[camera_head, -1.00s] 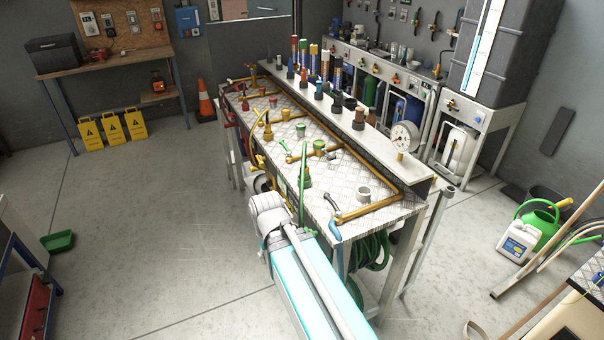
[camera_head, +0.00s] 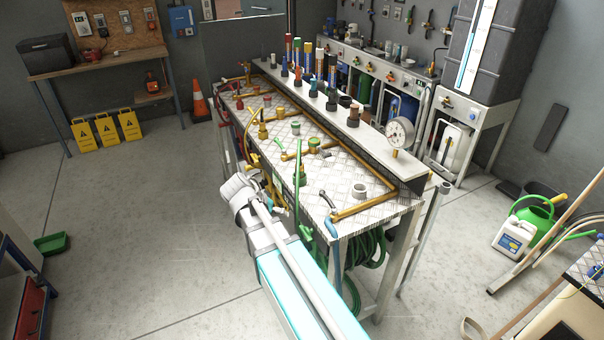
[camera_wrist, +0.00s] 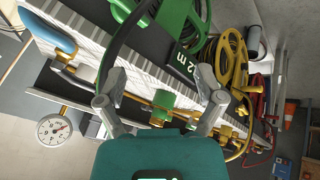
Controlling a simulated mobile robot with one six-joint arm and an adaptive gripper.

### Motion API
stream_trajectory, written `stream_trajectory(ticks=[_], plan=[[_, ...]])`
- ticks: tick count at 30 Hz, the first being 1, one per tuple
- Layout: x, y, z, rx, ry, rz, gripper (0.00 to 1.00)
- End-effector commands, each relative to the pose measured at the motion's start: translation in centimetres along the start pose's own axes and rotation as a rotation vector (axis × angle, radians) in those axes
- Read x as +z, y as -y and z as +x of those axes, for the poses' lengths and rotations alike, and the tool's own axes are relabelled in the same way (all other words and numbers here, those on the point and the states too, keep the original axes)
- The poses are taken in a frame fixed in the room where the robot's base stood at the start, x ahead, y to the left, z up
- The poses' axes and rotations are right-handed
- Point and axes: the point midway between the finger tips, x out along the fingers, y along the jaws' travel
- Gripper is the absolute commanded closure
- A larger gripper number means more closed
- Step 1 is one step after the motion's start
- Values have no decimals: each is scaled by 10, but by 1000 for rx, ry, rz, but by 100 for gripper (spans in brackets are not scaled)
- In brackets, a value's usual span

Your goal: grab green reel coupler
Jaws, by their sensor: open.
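In the wrist view, my gripper (camera_wrist: 162,80) is open, its two grey fingers apart with nothing held between them. A green fitting (camera_wrist: 162,100) shows behind the gap, on the brass pipe of the bench. The green reel (camera_wrist: 197,22) is at the top, beside a "12 m" label. I cannot tell for certain which green part is the reel coupler. In the head view, green hose (camera_head: 304,228) hangs at the bench's near edge, and a green-handled fitting (camera_head: 300,172) stands above it.
The metal-topped bench (camera_head: 345,172) carries brass pipes, valves and a pressure gauge (camera_head: 399,132). A blue hose end (camera_head: 329,226) hangs at its near corner.

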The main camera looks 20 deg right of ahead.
Motion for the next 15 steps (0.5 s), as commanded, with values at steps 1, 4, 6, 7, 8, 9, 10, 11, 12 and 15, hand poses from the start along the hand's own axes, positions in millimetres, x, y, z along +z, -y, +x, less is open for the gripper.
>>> stream_trajectory(ticks=[1,4,6,7,8,9,10,11,12,15], plan=[[-17,7,1,32,-50,61,13],[-46,11,-2,87,-164,197,13],[-66,14,-5,113,-245,289,13],[-74,15,-7,122,-280,324,13],[-81,16,-9,129,-314,359,13],[-90,18,-11,136,-357,402,13],[-96,19,-13,140,-387,432,13],[-102,20,-16,142,-416,460,13],[-109,22,-18,143,-451,493,13],[-122,24,-24,141,-518,555,13]])
